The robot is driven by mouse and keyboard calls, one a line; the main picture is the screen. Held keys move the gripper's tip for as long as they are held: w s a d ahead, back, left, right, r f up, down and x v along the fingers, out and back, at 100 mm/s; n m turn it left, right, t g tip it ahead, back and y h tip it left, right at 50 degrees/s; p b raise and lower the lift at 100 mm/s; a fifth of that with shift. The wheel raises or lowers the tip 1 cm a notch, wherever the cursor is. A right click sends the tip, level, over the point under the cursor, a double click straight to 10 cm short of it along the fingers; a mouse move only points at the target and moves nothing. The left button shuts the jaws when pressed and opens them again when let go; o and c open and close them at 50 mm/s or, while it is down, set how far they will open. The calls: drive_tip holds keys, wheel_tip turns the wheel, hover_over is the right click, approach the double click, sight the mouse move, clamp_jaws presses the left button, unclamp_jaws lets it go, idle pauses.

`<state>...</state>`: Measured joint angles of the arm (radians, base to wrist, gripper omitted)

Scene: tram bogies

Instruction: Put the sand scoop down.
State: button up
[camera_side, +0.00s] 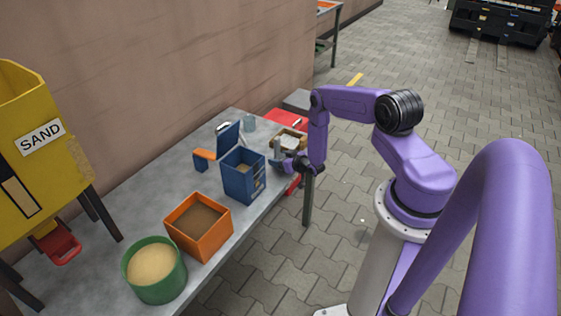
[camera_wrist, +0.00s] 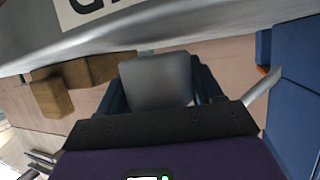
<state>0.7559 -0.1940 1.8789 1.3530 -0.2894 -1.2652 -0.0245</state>
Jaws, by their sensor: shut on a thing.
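My gripper (camera_side: 291,164) is at the table's right edge, just right of the blue box, low over the tabletop. It is shut on a grey piece that I take for the sand scoop (camera_side: 277,148). In the wrist view a rounded grey part of the scoop (camera_wrist: 156,80) sits between the two dark fingers (camera_wrist: 160,100). The rest of the scoop is partly hidden by my gripper, and I cannot tell whether it touches the table. I cannot tell whether sand is in it.
The blue box (camera_side: 240,184) has its lid raised. An orange box (camera_side: 203,234), a green tub of sand (camera_side: 158,283) and a yellow sand hopper (camera_side: 40,150) stand nearer the camera. A wooden tray (camera_side: 293,134), a small cup (camera_side: 249,122) and a red case (camera_side: 282,117) are behind.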

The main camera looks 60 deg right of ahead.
drive_tip(key=shift+f, duration=0.5)
drive_tip(key=shift+f, duration=0.1)
drive_tip(key=o, duration=1.1)
drive_tip(key=v, duration=1.2)
